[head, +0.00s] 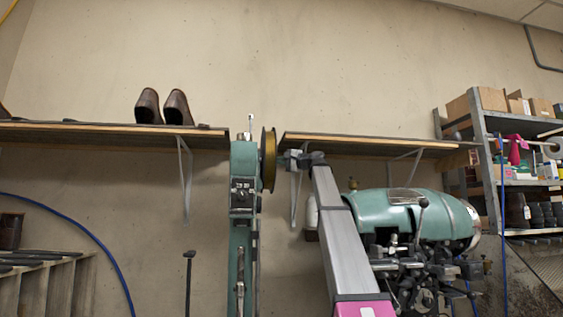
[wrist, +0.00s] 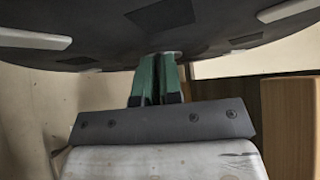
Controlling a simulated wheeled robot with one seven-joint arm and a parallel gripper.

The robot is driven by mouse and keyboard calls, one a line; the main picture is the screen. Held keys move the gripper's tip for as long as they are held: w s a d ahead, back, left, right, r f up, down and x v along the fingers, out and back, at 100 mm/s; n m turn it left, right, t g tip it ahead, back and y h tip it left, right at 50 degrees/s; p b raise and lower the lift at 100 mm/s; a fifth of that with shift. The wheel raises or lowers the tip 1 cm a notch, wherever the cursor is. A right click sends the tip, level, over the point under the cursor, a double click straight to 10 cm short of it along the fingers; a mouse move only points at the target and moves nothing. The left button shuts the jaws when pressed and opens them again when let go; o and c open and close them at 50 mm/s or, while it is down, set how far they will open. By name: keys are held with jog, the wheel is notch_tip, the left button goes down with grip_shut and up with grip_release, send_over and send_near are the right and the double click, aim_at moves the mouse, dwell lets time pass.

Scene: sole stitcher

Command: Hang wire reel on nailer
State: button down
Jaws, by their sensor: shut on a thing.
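The wire reel (head: 268,160) is a brass-coloured disc seen nearly edge-on in the head view. It is upright, close against the right side of the top of the tall green nailer (head: 243,165). I cannot tell whether it touches or sits on a peg there. My gripper (head: 284,159) comes from the right and is at the middle of the reel's right face. In the wrist view, the reel's dark face (wrist: 100,35) with pale patches fills the top. The green fingers of my gripper (wrist: 160,65) are close together on its centre; the gripped part is mostly hidden.
Wooden wall shelves stand behind on the left (head: 100,136) and right (head: 370,145), with brown shoes (head: 163,107) on the left one. A green machine (head: 410,215) is right of my arm. A metal rack (head: 485,150) with boxes is at far right.

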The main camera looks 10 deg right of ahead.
jog(key=c, duration=1.2)
grip_release()
jog(key=shift+f, duration=0.1)
jog(key=v, duration=1)
jog(key=shift+s+d, duration=0.2)
jog(key=shift+d, duration=0.1)
